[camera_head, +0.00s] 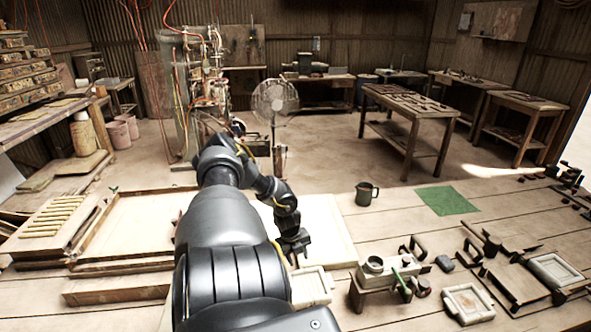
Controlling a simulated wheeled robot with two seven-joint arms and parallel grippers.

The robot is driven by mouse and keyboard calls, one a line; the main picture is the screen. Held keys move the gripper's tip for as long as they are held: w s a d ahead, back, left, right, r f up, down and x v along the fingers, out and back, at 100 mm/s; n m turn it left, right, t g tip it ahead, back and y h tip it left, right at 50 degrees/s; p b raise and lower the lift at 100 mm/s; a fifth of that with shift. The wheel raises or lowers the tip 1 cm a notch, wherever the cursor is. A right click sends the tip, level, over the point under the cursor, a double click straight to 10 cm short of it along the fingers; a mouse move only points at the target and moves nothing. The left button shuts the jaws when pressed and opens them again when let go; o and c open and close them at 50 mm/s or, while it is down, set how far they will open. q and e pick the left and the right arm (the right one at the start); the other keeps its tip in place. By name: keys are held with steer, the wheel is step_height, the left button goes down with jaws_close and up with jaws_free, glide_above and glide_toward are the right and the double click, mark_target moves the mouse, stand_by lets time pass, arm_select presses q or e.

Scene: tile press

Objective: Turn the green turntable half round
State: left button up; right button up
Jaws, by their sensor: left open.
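I cannot make out a green turntable in the head view; my left arm covers part of the bench and may hide it. A flat green square (447,199) lies on the bench at the right, looking like a cloth or mat. My left gripper (294,258) is open and points down over the pale board near the middle of the bench, with nothing seen between its fingers. It is well to the left of the green square and apart from it. My right gripper is not in view.
A dark mug (366,194) stands left of the green square. A small stand with a pale block and cup (374,264) is right of my left gripper. Framed tiles (467,303) and tools crowd the front right. A wooden tray (133,226) lies left. Bare planks surround the mug.

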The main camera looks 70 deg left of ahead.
arm_select(q)
steer(key=shift+s+d+r, duration=0.1)
steer(key=shift+s+r, duration=0.1)
steer(key=shift+r, duration=0.65)
steer(key=shift+s+a+r, duration=0.1)
steer(key=shift+s+r, duration=0.05)
steer(key=shift+r, duration=0.75)
steer(key=shift+s+d+r, duration=0.1)
steer(key=shift+s+r, duration=0.1)
steer(key=shift+r, duration=0.65)
steer(key=f, duration=0.3)
steer(key=w+f, duration=0.1)
steer(key=f, duration=0.3)
steer(key=w+f, duration=0.1)
steer(key=f, duration=0.2)
steer(key=shift+w+f, duration=0.1)
steer(key=shift+f, duration=0.2)
steer(key=shift+r, duration=0.1)
